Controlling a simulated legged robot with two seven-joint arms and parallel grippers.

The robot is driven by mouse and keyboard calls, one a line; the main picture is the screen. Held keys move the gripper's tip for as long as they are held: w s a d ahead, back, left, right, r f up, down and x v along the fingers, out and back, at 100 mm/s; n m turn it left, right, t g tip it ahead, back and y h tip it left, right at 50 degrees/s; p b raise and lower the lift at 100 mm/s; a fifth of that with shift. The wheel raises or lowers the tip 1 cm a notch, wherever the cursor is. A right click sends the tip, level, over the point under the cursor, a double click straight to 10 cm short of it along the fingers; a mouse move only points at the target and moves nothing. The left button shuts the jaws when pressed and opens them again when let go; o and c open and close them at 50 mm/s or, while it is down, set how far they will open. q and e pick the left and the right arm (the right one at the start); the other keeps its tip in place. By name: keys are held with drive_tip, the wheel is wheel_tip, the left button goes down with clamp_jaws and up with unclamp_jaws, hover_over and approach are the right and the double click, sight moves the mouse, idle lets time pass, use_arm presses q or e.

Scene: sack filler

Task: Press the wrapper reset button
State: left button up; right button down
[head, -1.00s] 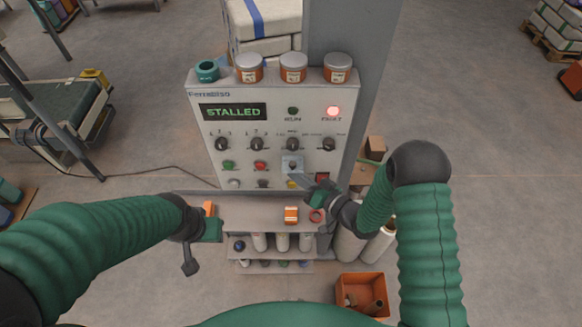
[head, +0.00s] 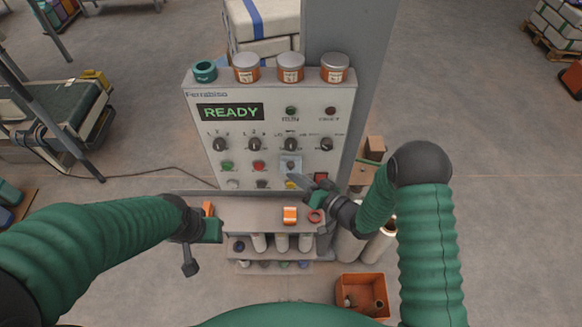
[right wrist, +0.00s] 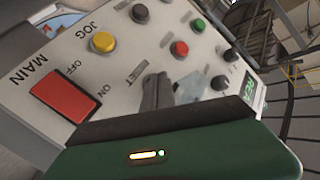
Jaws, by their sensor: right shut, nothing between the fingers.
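The grey control panel (head: 270,125) has a display (head: 231,111) reading READY in green. The reset button (head: 290,166) sits on a pale plate, above the yellow jog button (head: 291,184). My right gripper (head: 299,178) is shut and empty, its tip just in front of the panel at the plate's lower right. In the right wrist view its dark fingers (right wrist: 155,92) overlap the pale plate (right wrist: 189,88) and partly cover the reset label; the button is hidden there, so contact cannot be told.
The red main switch (head: 321,178) is close to my right gripper. Jars (head: 290,68) and a teal roll (head: 205,71) stand on the panel top. A shelf (head: 250,212) below holds an orange roll (head: 290,215). An orange bin (head: 362,296) is on the floor.

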drive_tip(key=shift+s+a, duration=0.35)
drive_tip(key=shift+s, duration=0.25)
drive_tip(key=s, duration=0.5)
idle(0.7)
